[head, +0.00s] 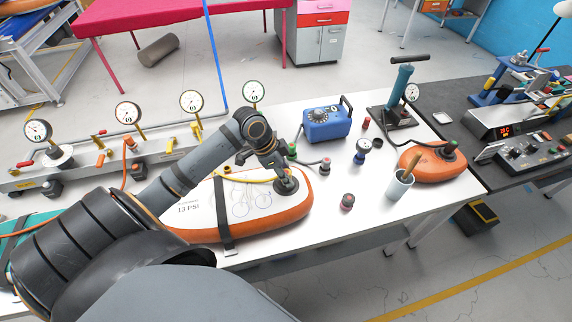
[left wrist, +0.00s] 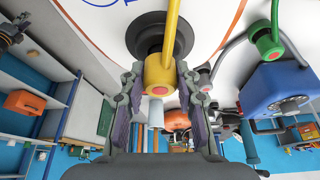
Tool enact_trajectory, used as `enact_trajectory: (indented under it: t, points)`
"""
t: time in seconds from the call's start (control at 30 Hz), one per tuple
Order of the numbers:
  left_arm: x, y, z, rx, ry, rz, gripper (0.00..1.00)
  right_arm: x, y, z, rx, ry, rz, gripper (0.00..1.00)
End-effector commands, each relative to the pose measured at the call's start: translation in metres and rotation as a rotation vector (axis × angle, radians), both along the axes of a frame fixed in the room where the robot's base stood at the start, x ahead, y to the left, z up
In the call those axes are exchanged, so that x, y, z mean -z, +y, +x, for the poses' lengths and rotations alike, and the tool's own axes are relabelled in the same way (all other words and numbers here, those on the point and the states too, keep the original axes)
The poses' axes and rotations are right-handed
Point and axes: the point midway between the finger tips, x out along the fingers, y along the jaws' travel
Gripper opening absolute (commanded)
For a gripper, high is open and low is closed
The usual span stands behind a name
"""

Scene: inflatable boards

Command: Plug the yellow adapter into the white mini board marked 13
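The white mini board (head: 205,215) with an orange rim is printed "13 PSI" and lies on the white table, with a dark strap across it. Its round black valve (head: 287,187) sits near the right end and also shows in the left wrist view (left wrist: 146,38). My left gripper (head: 281,173) is over the valve. In the left wrist view its fingers close on the yellow adapter (left wrist: 158,76), at the end of a yellow hose (left wrist: 171,30). The adapter overlaps the valve's edge; I cannot tell whether it is seated. My right gripper is not in view.
A blue pump box (head: 326,124), a green connector (head: 291,149), a grey cup (head: 398,186) and small fittings stand right of the board. An orange board (head: 428,163) lies farther right. A manifold with gauges (head: 127,113) runs along the left.

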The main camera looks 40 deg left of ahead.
Motion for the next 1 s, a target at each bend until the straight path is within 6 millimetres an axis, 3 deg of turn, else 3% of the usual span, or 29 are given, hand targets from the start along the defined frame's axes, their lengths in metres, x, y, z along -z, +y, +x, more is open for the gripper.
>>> enact_trajectory:
  t: [0.03, 0.13, 0.5, 1.0]
  points:
    - [0.0, 0.0, 0.0, 0.0, 0.0, 0.0, 0.42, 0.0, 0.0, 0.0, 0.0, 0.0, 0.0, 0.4]
    - [0.0, 0.0, 0.0, 0.0, 0.001, -0.001, 0.55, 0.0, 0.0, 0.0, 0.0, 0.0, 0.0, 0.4]
    - [-0.004, 0.002, -0.001, 0.001, -0.001, 0.002, 0.56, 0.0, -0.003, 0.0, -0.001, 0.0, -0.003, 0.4]
    - [-0.059, 0.022, -0.016, 0.002, 0.0, 0.008, 0.56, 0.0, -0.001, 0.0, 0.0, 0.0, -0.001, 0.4]
